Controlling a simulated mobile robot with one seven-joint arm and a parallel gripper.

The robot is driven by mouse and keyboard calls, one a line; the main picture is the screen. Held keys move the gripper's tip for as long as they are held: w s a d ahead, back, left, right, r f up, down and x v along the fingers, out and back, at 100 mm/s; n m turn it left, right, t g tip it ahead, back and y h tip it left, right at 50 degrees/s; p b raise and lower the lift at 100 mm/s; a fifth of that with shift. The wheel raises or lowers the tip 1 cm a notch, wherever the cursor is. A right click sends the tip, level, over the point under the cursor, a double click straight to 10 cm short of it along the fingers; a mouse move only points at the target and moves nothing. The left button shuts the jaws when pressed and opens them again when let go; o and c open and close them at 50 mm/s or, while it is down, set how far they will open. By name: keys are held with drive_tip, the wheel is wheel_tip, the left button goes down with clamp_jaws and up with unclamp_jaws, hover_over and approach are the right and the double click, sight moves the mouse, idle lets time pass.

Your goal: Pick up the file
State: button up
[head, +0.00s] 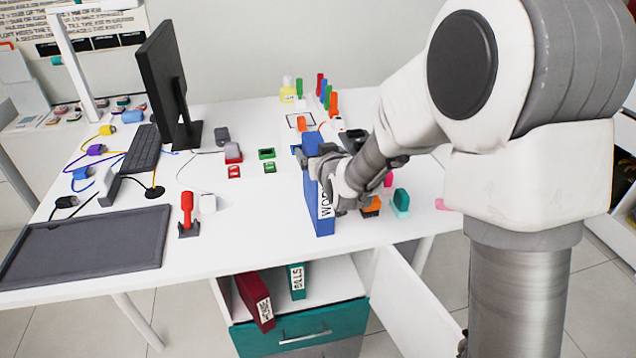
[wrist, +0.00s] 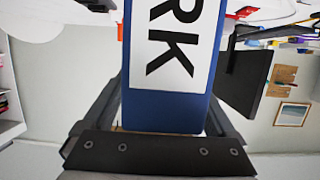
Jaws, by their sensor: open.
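A blue file (head: 318,205) with a white label stands upright on the white desk, near its front edge. My gripper (head: 325,168) is at the file's label side in the head view, and the arm partly hides the file. In the wrist view the blue file (wrist: 170,108) shows the letters "RK" and lies between the two open fingers of my gripper (wrist: 165,95). Small gaps show beside the file, so the fingers do not look closed on it.
A red file (head: 255,300) and a green file (head: 297,280) stand in the open cabinet below the desk. A monitor (head: 165,85), a keyboard (head: 137,150), a dark mat (head: 85,247), a red-handled stamp (head: 187,212) and several small coloured items share the desk.

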clamp_jaws()
idle(0.4)
drive_tip(key=shift+r, duration=0.1)
